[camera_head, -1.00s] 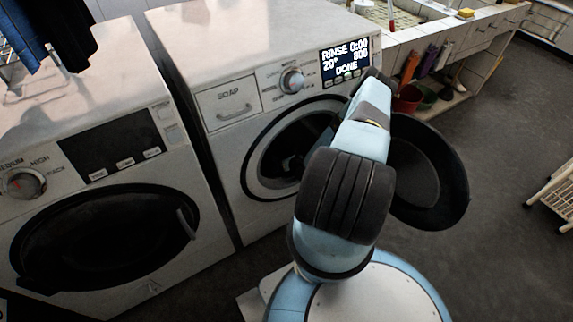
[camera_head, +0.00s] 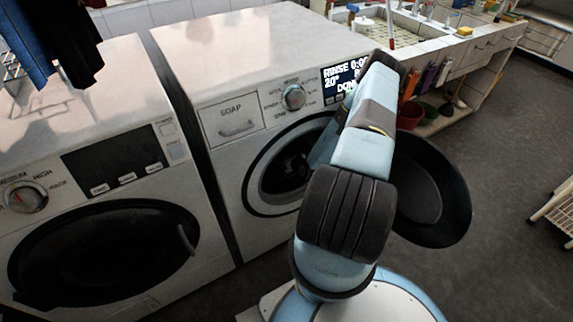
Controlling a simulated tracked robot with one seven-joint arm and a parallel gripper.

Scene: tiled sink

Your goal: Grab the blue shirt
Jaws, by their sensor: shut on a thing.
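The washer (camera_head: 235,60) with the lit display has its round door (camera_head: 455,200) swung open to the right. Its drum opening (camera_head: 268,178) is dark inside, with dark shapes that I cannot make out. My arm rises in front of this washer and bends over by the display, and a pale blue link reaches down at the right side of the opening. My gripper is hidden behind the arm or inside the drum. A blue cloth (camera_head: 25,45) hangs at the top left beside a black one; I cannot tell whether it is a shirt. No other blue garment shows.
A second machine (camera_head: 85,90) with a closed dark door (camera_head: 105,250) stands at the left. A tiled sink counter (camera_head: 440,40) is behind on the right, with bottles and a red bucket (camera_head: 408,115) below. A white rack (camera_head: 555,205) stands at the right edge. The floor between is clear.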

